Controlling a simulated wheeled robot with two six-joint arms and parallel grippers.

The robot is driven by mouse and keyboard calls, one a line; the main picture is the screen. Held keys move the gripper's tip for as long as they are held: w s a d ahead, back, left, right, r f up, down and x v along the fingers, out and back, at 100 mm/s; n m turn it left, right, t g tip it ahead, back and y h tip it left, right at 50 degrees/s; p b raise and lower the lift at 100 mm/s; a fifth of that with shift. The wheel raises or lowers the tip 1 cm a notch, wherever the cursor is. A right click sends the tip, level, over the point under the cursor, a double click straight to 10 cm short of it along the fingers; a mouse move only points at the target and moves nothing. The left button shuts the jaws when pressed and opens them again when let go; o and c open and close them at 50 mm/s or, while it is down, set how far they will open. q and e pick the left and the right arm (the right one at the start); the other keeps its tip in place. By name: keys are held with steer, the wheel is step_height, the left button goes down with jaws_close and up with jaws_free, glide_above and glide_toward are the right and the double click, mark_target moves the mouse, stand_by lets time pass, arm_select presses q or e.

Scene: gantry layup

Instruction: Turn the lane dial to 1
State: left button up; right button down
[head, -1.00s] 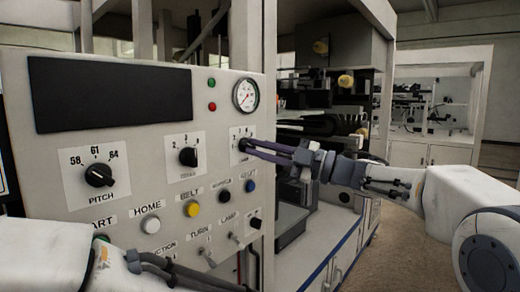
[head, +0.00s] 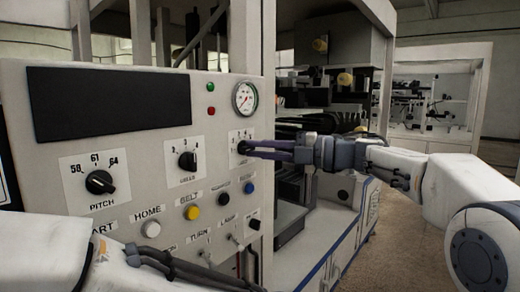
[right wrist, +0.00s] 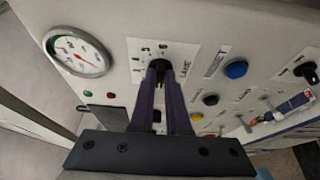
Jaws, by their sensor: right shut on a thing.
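The lane dial (head: 243,147) is a small black knob on a white label plate, at the right end of the row of dials on the grey panel (head: 150,85). In the right wrist view the dial (right wrist: 158,65) sits between the fingertips beside the word LANE. My right gripper (head: 247,148) reaches in from the right and is shut on the knob; its tips also show in the right wrist view (right wrist: 160,74). The fingers cover part of the knob, and I cannot tell which number it points to. My left forearm shows at the bottom left, but its gripper is out of view.
The pitch dial (head: 100,182) and a middle dial (head: 188,160) are to the left. A round gauge (head: 245,97) is above. The yellow button (head: 192,212), blue button (head: 249,188) and several switches are below. Open floor (head: 400,240) lies at the right.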

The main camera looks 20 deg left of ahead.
stand_by(0.3)
steer(key=c, duration=0.9)
jaws_free()
steer(key=d+b, duration=0.1)
steer(key=d, duration=0.9)
steer(key=shift+w+d, duration=0.2)
